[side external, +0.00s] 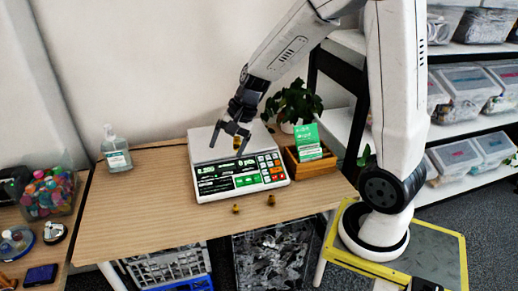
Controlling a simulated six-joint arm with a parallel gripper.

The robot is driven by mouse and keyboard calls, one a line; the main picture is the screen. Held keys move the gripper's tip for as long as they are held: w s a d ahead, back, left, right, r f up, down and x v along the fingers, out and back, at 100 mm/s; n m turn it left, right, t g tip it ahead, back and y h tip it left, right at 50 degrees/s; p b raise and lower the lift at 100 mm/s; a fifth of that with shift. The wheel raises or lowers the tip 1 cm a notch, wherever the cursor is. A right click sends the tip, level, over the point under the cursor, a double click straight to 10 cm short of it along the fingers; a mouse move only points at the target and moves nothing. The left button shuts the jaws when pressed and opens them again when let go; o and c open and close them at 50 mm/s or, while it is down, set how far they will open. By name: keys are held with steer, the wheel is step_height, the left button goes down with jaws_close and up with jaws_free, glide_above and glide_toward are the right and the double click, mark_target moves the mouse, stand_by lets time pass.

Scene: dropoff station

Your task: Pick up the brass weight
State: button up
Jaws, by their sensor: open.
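A small brass weight (237,143) shows at my gripper's fingers, above or on the pan of the white scale (208,155). I cannot tell whether the fingers touch it. Two more brass weights stand on the wooden table in front of the scale, one at left (236,209) and one at right (271,200). My gripper (231,143) points down over the scale pan with its fingers apart. The fingers hide part of the pan and may hide part of the weight.
A sanitizer bottle (116,150) stands at the table's back left. A wooden box (312,166) with a green card (308,142) and a potted plant (293,101) are right of the scale. The table (140,210) is clear at left and front left.

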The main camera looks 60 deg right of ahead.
steer(key=w+d+m+t+y, duration=0.1)
steer(key=w+d+m+t, duration=0.1)
steer(key=w+d+m, duration=0.4)
steer(key=m+t+h, duration=0.2)
steer(key=m+t, duration=0.6)
steer(key=m, duration=0.8)
glide_above(240, 141)
steer(key=s+d, duration=0.1)
steer(key=s, duration=0.3)
steer(key=shift+h, duration=0.3)
step_height(240, 141, down, 18)
steer(key=shift+s+a, duration=0.1)
steer(key=shift+s, duration=0.05)
steer(key=shift+f, duration=0.4)
steer(key=shift+x, duration=1.3)
steer(key=shift+x, duration=2.6)
